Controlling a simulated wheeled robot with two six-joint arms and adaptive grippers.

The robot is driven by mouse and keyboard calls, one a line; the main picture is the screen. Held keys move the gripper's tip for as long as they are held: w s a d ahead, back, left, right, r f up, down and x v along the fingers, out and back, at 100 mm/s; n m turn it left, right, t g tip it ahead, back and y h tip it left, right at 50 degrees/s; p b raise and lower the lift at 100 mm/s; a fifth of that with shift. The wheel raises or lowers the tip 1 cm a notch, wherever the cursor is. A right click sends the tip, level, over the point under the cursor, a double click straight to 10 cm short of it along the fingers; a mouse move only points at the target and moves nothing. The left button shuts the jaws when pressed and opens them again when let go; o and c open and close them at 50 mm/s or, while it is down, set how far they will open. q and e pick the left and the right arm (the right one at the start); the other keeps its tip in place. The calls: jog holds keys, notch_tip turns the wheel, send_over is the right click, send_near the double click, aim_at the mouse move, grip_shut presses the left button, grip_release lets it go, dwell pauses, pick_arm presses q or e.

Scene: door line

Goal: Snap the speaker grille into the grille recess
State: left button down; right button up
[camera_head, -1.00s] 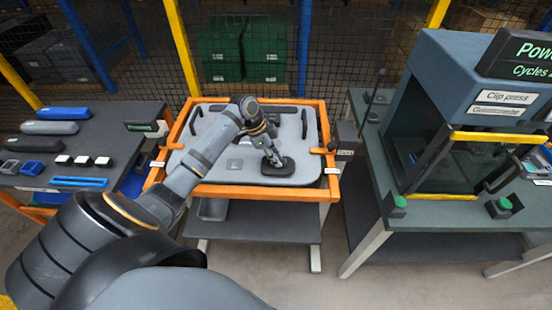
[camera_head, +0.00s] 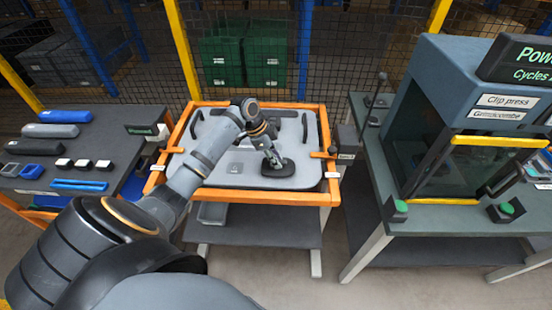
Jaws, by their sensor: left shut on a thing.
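The speaker grille (camera_head: 280,171) is a dark, rounded piece at the lower right part of the grey door panel (camera_head: 215,175). My left gripper (camera_head: 274,160) is shut on it from above, pointing down and tilted. The grille is at or just above the panel surface; I cannot tell whether it is seated. The recess is not visible and may be hidden beneath the grille. The panel lies in an orange frame (camera_head: 250,197) on a stand. My right gripper is not in view.
A side table (camera_head: 107,140) at left holds blue, grey and black trim parts, small switches and blue strips. The clip press (camera_head: 455,120) stands on a bench at right with green buttons. Orange clamps (camera_head: 322,155) sit at the frame's sides. A mesh fence (camera_head: 340,50) stands behind.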

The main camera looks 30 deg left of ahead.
pick_arm(q)
jog(key=shift+p, duration=0.4)
dwell(0.6)
jog(key=shift+s+f, duration=0.1)
jog(key=shift+f, duration=0.55)
dwell(1.2)
jog(key=c, duration=1.1)
grip_release()
jog(key=shift+c, duration=0.2)
jog(key=v, duration=1.2)
